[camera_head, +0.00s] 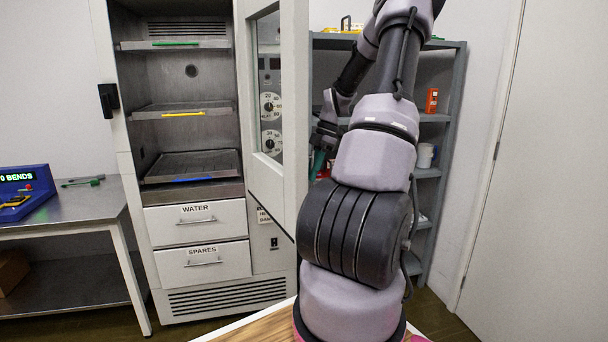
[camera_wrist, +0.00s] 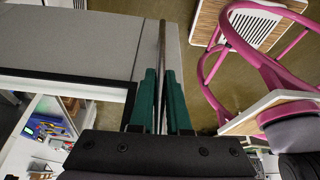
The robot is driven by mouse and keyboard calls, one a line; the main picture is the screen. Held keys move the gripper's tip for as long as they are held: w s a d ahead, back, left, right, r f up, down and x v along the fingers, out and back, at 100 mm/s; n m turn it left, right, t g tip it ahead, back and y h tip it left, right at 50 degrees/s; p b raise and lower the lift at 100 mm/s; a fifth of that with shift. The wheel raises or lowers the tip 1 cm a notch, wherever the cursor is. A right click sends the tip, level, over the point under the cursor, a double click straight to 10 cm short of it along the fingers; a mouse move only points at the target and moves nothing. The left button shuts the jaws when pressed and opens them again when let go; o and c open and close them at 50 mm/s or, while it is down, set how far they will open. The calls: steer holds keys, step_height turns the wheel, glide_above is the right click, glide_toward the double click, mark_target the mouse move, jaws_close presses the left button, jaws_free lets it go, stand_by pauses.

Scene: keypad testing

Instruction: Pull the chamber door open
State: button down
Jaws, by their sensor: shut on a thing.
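The chamber door (camera_head: 270,190), white with a tall window, stands swung well out from the chamber (camera_head: 190,75). Its interior and shelves show. My gripper (camera_head: 318,162) is beside the door's outer face, partly hidden behind the door edge. In the wrist view, the green fingers of my gripper (camera_wrist: 160,98) are shut on a thin metal bar (camera_wrist: 161,50), apparently the door handle. The door's pale face (camera_wrist: 85,40) fills the upper left there. The handle is hidden in the head view.
Shelves with green, yellow and blue strips are in the chamber, above the WATER drawer (camera_head: 195,222) and SPARES drawer (camera_head: 203,262). A metal table (camera_head: 85,205) stands left. A grey rack (camera_head: 455,110) stands behind my arm. A wooden-topped surface (camera_head: 255,325) is at the front.

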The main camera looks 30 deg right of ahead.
steer(key=shift+d+f, duration=0.1)
steer(key=c, duration=0.9)
jaws_free()
steer(key=v, duration=1.1)
steer(key=shift+s+f, duration=0.1)
steer(key=shift+s, duration=0.05)
